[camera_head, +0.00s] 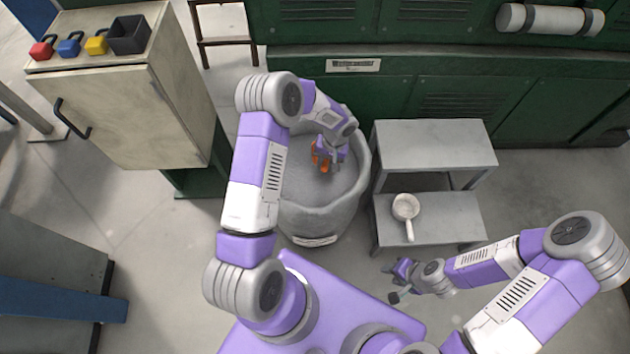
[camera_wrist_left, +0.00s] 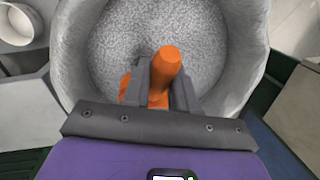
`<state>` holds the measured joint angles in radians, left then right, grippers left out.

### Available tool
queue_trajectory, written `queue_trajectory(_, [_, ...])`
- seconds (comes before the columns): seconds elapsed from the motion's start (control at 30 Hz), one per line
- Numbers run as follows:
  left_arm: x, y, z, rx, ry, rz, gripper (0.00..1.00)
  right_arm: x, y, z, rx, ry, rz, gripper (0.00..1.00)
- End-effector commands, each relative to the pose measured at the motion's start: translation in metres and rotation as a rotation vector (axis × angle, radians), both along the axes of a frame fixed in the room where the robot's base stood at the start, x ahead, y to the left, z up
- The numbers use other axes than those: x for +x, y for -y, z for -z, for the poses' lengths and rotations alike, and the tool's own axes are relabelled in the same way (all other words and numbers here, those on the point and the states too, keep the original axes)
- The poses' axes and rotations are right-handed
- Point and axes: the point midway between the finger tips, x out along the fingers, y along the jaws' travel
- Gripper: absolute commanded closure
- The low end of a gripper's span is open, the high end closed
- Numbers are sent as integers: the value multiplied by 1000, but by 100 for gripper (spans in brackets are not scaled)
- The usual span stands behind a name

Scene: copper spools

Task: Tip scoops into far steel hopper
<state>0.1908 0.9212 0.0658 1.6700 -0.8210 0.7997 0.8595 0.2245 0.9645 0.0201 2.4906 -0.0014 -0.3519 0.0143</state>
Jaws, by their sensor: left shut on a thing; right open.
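My left gripper (camera_head: 326,160) is shut on an orange object (camera_head: 318,161), over the mouth of a round grey hopper-like bin (camera_head: 318,222). In the left wrist view the orange object (camera_wrist_left: 168,62) stands between the two dark fingers (camera_wrist_left: 165,85), with a speckled grey surface inside the bin (camera_wrist_left: 75,50) behind it. I cannot tell whether it touches that surface, or whether it is a scoop; its lower part is hidden. A pale round scoop or pan with a handle (camera_head: 405,208) lies on a low grey shelf. My right gripper (camera_head: 398,281) is open and empty, in front of that shelf.
A two-level grey metal stand (camera_head: 435,145) is right of the bin. Green lockers (camera_head: 450,95) line the back. A beige cabinet (camera_head: 120,115) at left bears red, blue and yellow handled items (camera_head: 70,47) and a dark open box (camera_head: 128,36).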

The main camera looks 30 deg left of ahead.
Motion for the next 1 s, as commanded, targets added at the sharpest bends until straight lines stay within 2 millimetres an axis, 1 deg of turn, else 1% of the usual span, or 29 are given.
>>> queue_trajectory(0.03, [-4, -6, 27, 0, -7, -30, 100, 0, 0, 0, 0, 0, 0, 60])
queue_trajectory(0.1, [-8, -14, 56, 0, -5, -66, 100, 0, 0, 0, 0, 0, 0, 60])
queue_trajectory(0.2, [-15, -22, 88, 0, -4, -101, 100, 0, 0, 0, 0, 0, 0, 60])
queue_trajectory(0.3, [-20, -27, 108, -1, -1, -123, 100, 0, 0, 0, 0, 0, 0, 60])
queue_trajectory(0.4, [-23, -29, 118, -2, 1, -135, 100, 0, 0, 0, 0, 0, 0, 60])
queue_trajectory(0.47, [-23, -29, 118, -2, 1, -138, 100, 0, 0, 0, 0, 0, 0, 60])
queue_trajectory(0.57, [-24, -29, 114, -2, 4, -139, 100, 0, 0, 0, 0, 0, 0, 60])
queue_trajectory(0.77, [-25, -28, 97, 2, 12, -137, 100, 0, 0, 0, 0, 0, 0, 60])
queue_trajectory(0.8, [-26, -28, 91, 3, 11, -137, 100, 0, 0, -7, 0, 0, 1, 60])
queue_trajectory(1.0, [-28, -26, 71, 10, 22, -135, 100, 0, 0, -24, 0, 0, 0, 60])
